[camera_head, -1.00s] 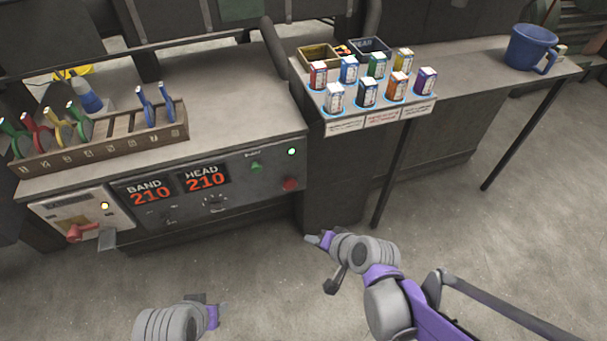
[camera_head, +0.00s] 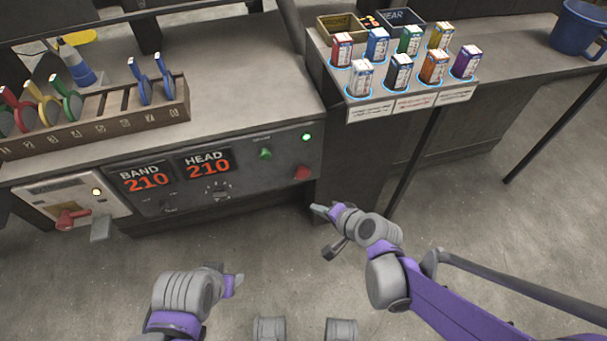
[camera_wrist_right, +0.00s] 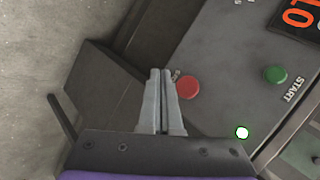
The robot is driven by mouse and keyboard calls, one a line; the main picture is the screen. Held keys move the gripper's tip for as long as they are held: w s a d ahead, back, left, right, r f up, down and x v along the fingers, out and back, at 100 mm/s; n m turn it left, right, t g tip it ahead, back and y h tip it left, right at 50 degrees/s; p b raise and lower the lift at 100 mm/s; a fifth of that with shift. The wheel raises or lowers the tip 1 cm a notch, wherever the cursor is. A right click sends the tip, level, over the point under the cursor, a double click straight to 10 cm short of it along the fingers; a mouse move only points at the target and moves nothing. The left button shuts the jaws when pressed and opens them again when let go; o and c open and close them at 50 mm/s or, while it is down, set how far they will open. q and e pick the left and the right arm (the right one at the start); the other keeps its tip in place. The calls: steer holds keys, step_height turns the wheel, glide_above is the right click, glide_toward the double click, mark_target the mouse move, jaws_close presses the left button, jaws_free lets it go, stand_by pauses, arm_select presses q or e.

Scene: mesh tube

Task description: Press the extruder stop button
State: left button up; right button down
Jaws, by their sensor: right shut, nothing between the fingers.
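The red stop button (camera_head: 302,173) is at the lower right of the extruder's control panel (camera_head: 242,187), below a lit green lamp (camera_head: 306,137). In the right wrist view the red button (camera_wrist_right: 187,87) is just right of my fingertips, apart from them as far as I can tell. My right gripper (camera_head: 318,209) is shut and empty, a little below and to the right of the button in the head view; its two fingers (camera_wrist_right: 160,72) lie together in the wrist view. My left gripper (camera_head: 240,279) is low in front of the machine, and its jaws are unclear.
The green start button (camera_head: 265,154) is left of the lamp. Displays read BAND 210 and HEAD 210. A red-handled switch (camera_head: 72,218) is at far left. Small boxes stand on a shelf (camera_head: 384,112) to the right. The floor in front is clear.

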mark_target(304, 177)
steer(key=w+a, duration=0.2)
steer(key=w, duration=0.5)
steer(key=shift+w+a+b, duration=0.25)
steer(key=shift+w+b, duration=0.05)
steer(key=shift+w, duration=0.05)
steer(key=shift+w, duration=0.1)
stand_by(1.7)
steer(key=shift+w+a, duration=0.1)
steer(key=shift+w, duration=0.2)
steer(key=shift+w+a, duration=0.25)
steer(key=shift+w, duration=0.55)
stand_by(0.8)
steer(key=shift+s, duration=0.2)
steer(key=shift+s+d, duration=0.2)
steer(key=shift+s, duration=0.3)
steer(key=shift+s+d, duration=0.15)
steer(key=shift+s, duration=0.35)
steer(key=shift+s+d, duration=0.25)
steer(key=shift+s, duration=0.55)
steer(key=shift+s+d, duration=0.3)
steer(key=shift+s, duration=0.5)
steer(key=shift+s+d, duration=0.25)
steer(key=shift+s, duration=0.55)
